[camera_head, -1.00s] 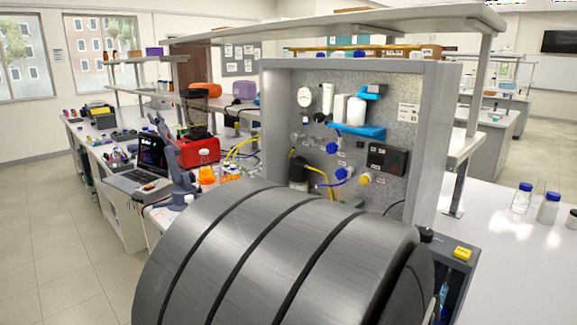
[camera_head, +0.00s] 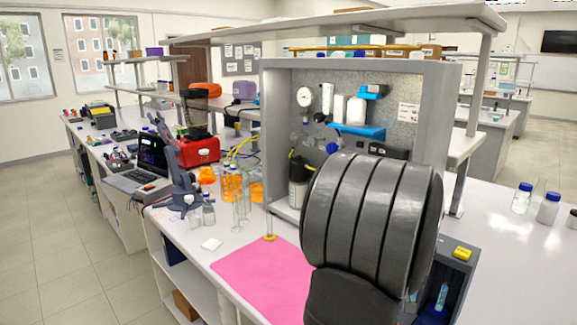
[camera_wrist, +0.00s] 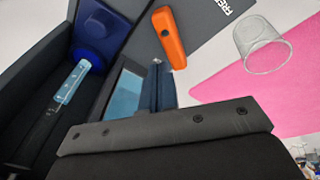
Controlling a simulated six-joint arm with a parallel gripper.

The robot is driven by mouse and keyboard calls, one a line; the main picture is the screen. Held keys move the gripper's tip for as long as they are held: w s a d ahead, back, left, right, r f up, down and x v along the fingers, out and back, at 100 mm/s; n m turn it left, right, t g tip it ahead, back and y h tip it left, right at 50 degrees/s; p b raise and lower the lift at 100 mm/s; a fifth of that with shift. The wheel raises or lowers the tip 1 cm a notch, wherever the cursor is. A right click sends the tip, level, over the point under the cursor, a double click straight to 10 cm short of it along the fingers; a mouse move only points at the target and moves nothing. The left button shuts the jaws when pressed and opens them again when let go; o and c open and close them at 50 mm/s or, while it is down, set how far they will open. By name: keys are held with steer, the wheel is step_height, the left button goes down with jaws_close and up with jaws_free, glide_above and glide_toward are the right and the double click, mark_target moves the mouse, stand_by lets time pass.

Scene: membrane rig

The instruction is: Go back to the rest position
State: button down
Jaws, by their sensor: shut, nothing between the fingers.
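My gripper (camera_wrist: 157,68) shows in the wrist view, its two dark fingers close together above the dark bar of its body, with nothing between them. It is above the bench, beside a dark box (camera_wrist: 22,95) on the left. In the head view my large grey arm link covers the front right of the bench, and the gripper itself is not seen there. The membrane rig panel (camera_head: 270,130) stands behind the arm, and its lower right part is hidden.
A pink mat (camera_head: 252,272) lies in front of the rig. The wrist view shows a clear beaker (camera_wrist: 262,48), an orange tool (camera_wrist: 168,38) and a light-blue vial (camera_wrist: 70,82). Glassware (camera_head: 240,200) stands left of the rig. Bottles (camera_head: 547,208) stand at the right.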

steer(key=shift+w+a+f+n+g+y, duration=0.25)
steer(key=shift+w+a+n+g, duration=0.1)
steer(key=shift+w+n, duration=0.1)
steer(key=shift+w+a+f+n+g+y, duration=0.25)
steer(key=shift+w+a+n+g, duration=0.1)
steer(key=shift+w+n, duration=0.1)
